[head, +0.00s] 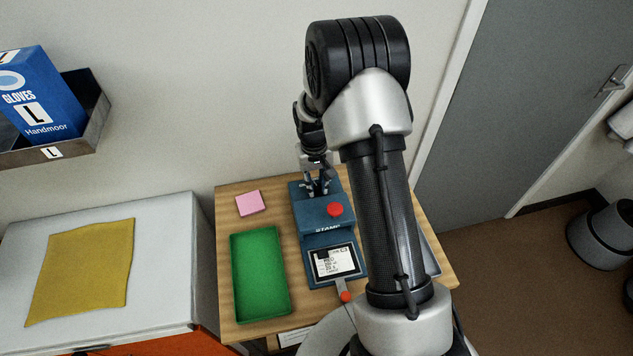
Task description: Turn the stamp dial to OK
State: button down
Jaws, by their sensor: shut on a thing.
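The blue stamp machine (323,240) stands on the wooden table, with a red button (335,209) on top and a white label (333,262) in its front plate. My gripper (319,190) points down at the rear top of the machine, behind the red button. It is shut on the stamp dial there. The dial is hidden by the fingers, and its setting cannot be read.
A green tray (234,292) lies left of the machine, with a pink pad (248,203) behind it. A small orange-red knob (346,296) sits at the machine's front. A yellow cloth (82,270) lies on the white cabinet at left.

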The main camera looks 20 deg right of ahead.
jog(key=n+p, duration=0.1)
jog(key=n, duration=0.3)
jog(key=c, duration=1.4)
grip_release()
